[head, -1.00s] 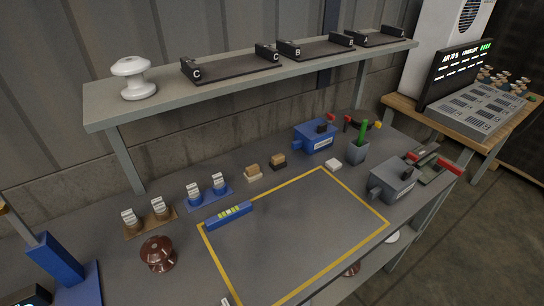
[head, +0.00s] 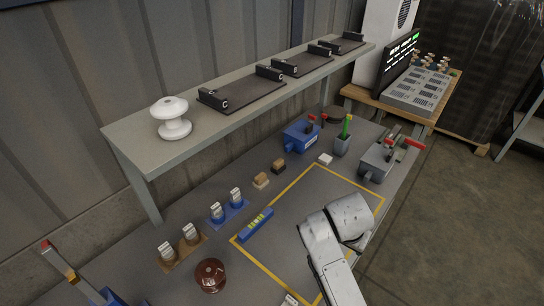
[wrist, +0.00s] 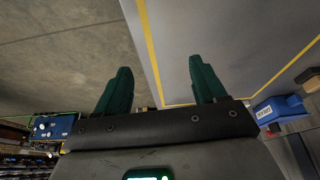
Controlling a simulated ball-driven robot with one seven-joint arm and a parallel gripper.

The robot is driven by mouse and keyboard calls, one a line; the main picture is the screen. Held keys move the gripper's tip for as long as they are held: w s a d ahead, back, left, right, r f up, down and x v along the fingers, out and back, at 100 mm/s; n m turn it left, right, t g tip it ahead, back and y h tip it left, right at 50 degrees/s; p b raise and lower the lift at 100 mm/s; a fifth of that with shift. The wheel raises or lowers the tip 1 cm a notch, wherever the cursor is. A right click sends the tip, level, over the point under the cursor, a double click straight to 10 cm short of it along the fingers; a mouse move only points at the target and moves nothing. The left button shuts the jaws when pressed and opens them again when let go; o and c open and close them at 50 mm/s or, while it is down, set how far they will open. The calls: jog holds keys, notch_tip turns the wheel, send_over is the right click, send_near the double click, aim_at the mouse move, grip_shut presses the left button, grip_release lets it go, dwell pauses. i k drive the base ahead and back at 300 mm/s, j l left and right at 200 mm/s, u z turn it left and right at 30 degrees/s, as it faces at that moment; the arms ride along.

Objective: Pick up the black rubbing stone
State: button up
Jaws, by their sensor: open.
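In the wrist view a dark block (wrist: 307,75) at the right edge, near the blue vise (wrist: 280,108), looks like the same stone. My gripper (wrist: 160,88) shows in the wrist view with two green fingers apart and nothing between them. It is well away from the stone. In the head view its fingers are hidden.
A shelf (head: 240,105) with a white insulator (head: 171,118) and dark trays overhangs the bench's back. A white block (head: 325,159), green-handled pot (head: 343,142) and grey vise (head: 377,162) stand to the right. A blue level (head: 256,225) lies on the yellow outline's left edge.

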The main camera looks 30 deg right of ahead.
aim_at(278, 167)
jog(key=i, duration=1.25)
